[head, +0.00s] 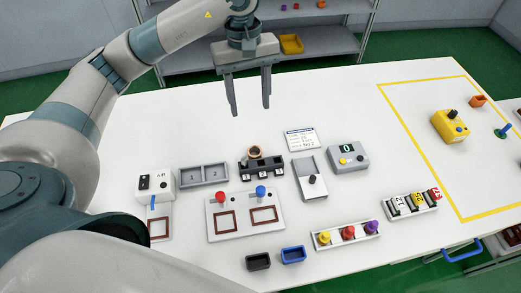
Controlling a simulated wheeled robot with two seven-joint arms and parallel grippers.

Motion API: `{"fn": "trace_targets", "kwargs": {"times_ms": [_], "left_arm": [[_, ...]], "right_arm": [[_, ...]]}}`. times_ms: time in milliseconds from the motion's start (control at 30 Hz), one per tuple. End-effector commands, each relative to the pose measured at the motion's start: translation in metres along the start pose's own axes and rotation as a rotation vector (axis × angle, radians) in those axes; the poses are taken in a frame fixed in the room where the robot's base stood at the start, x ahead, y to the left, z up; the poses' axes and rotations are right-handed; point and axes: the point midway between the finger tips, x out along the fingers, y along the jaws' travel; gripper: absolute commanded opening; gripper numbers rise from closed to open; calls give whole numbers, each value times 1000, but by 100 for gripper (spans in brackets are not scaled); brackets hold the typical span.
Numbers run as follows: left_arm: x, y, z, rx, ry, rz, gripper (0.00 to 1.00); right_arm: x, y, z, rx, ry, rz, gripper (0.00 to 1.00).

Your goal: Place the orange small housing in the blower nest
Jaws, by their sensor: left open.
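The orange small housing (478,101) looks like a small open box. It sits at the far right of the white table, inside the yellow-taped area. A white unit (155,181) with faint lettering and a blue nozzle stands at the left. The red-outlined plate (159,229) below it appears to be the blower nest; it looks empty, though my arm is close to its lower edge. My left gripper (249,112) is open and empty, fingers pointing down above the back middle of the table, far left of the orange housing. My right gripper is out of view.
A two-station fixture (244,214), black (258,262) and blue (293,255) boxes, and a rack of coloured knobs (346,236) occupy the front. The back middle is clear.

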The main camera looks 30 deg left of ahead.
Motion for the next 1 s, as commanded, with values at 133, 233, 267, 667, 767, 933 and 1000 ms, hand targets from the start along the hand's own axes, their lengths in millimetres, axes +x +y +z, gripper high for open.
{"fn": "trace_targets", "kwargs": {"times_ms": [133, 233, 267, 667, 767, 933, 1000], "left_arm": [[-5, -7, 2, -71, -13, 1, 51], [-6, -7, 2, -79, -16, 0, 51], [-6, -7, 2, -79, -16, 0, 51], [3, -7, 3, -76, -18, -3, 51], [14, -8, 3, -76, -18, -3, 51], [39, -8, 4, -76, -19, -4, 51], [50, -8, 4, -76, -19, -5, 51]], "right_arm": [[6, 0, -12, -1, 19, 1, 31], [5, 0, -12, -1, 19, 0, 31], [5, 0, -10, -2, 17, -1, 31], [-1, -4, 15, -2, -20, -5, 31], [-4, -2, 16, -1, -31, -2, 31], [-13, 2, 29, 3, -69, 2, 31], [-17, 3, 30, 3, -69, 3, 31]]}}
